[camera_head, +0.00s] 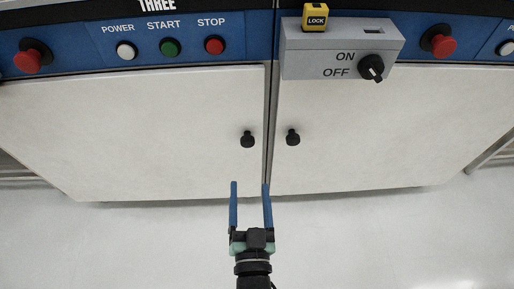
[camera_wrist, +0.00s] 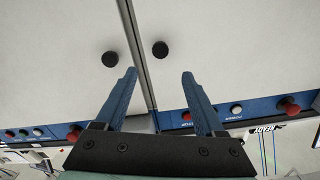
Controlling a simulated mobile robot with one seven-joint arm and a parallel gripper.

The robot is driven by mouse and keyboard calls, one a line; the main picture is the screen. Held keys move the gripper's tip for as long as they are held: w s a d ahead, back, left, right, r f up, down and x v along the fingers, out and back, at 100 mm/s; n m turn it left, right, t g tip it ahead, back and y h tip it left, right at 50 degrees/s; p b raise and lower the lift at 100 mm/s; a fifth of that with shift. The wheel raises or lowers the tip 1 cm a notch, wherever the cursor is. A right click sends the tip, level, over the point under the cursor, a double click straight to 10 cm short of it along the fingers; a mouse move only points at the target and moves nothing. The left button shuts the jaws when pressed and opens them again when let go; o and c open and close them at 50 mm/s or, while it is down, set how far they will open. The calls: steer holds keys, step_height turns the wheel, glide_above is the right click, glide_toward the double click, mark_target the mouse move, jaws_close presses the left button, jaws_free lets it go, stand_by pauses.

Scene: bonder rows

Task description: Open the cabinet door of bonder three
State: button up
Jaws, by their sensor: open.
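The cabinet door (camera_head: 130,130) under the label THREE is a pale panel, shut. Its round black knob (camera_head: 247,139) is near its right edge. In the wrist view, which appears turned over, this door's knob (camera_wrist: 160,48) is the right one, beyond the gap between my fingertips. My gripper (camera_head: 250,185) has two blue fingers, apart and empty. In the head view it is below the knob, in line with it and not visibly touching it. The wrist view also shows my open gripper (camera_wrist: 158,74).
A neighbouring door (camera_head: 390,130) with its own black knob (camera_head: 292,137) adjoins across a narrow seam. A grey ON/OFF switch box (camera_head: 325,55) with a yellow lock tag (camera_head: 315,17) sits above it. Red, green and white buttons line the blue panel (camera_head: 80,45). The pale floor below is clear.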

mark_target(247, 145)
steer(key=w+b, duration=0.3)
steer(key=w, duration=0.8)
steer(key=shift+w, duration=0.35)
jaws_close()
stand_by(0.9)
